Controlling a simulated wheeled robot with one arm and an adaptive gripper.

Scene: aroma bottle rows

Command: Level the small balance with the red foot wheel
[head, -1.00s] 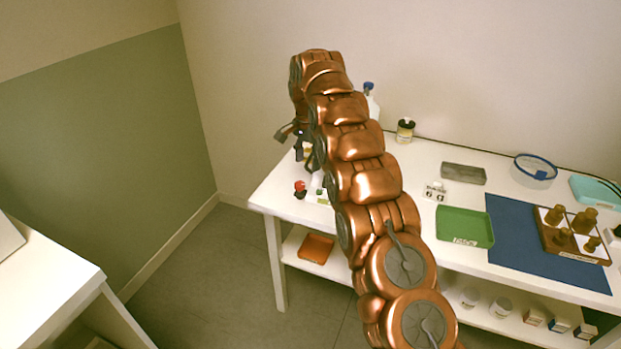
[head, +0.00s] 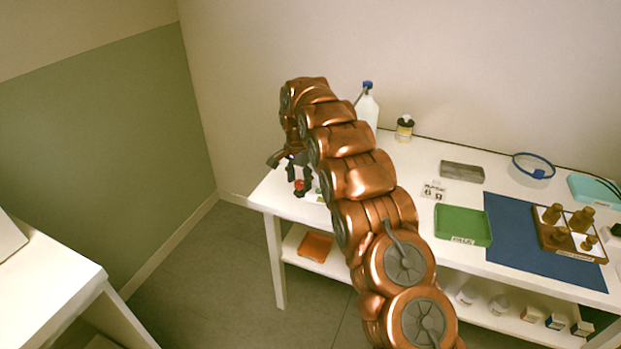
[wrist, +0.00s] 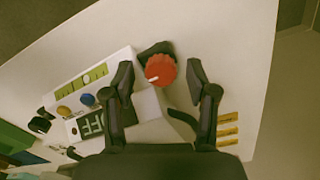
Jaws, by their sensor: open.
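The small balance (wrist: 108,92) is a white box with a dark display reading "OFF", a yellow-green level strip (wrist: 82,88), and blue and orange buttons. Its red foot wheel (wrist: 161,70), with a white mark line, sticks out at the balance's corner in the wrist view. My gripper (wrist: 163,80) is open, with one finger on each side of the red wheel and gaps visible between. In the head view the red wheel (head: 299,185) shows under my gripper (head: 297,187) at the table's left end. My arm hides most of the balance there.
The white table (head: 405,165) also holds a wash bottle (head: 367,105), a small jar (head: 404,129), a grey block (head: 462,171), a green tray (head: 462,225), a blue mat (head: 520,240) and a wooden rack (head: 552,240). Yellow labels (wrist: 228,130) lie near my right finger.

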